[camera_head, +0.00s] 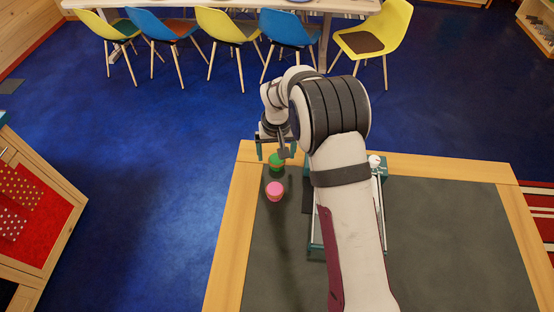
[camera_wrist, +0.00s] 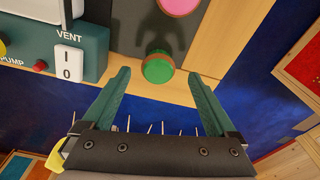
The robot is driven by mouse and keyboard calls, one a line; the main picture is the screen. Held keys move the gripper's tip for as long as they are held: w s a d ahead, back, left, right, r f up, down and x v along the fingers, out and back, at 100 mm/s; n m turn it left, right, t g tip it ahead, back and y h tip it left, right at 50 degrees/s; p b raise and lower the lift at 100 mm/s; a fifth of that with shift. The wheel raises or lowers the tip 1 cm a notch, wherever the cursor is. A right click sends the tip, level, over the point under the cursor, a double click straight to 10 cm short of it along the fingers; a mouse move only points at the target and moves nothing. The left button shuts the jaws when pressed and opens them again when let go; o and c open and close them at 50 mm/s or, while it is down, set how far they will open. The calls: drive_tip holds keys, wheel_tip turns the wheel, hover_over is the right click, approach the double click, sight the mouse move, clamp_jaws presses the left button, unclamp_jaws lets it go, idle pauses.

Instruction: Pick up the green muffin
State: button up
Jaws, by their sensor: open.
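The green muffin (camera_head: 277,161) stands on the dark table top near its far left corner, just under my gripper (camera_head: 274,147). In the wrist view, the green muffin (camera_wrist: 158,68) lies in line with the gap between the two teal fingers of my gripper (camera_wrist: 159,74). The fingers are spread apart with nothing held. I cannot tell how far above the muffin they are. A pink muffin (camera_head: 274,191) stands nearer to me on the same table, and its edge shows at the top of the wrist view (camera_wrist: 180,5).
A teal machine (camera_wrist: 80,50) marked VENT and PUMP stands left of the green muffin in the wrist view. My arm hides most of it in the head view. The table's wooden border (camera_head: 232,230) lies close by. Chairs (camera_head: 220,28) stand far off.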

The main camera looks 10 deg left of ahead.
sight(277, 158)
drive_tip(key=f, duration=0.3)
drive_tip(key=shift+w+f, duration=0.35)
drive_tip(key=c, duration=1.4)
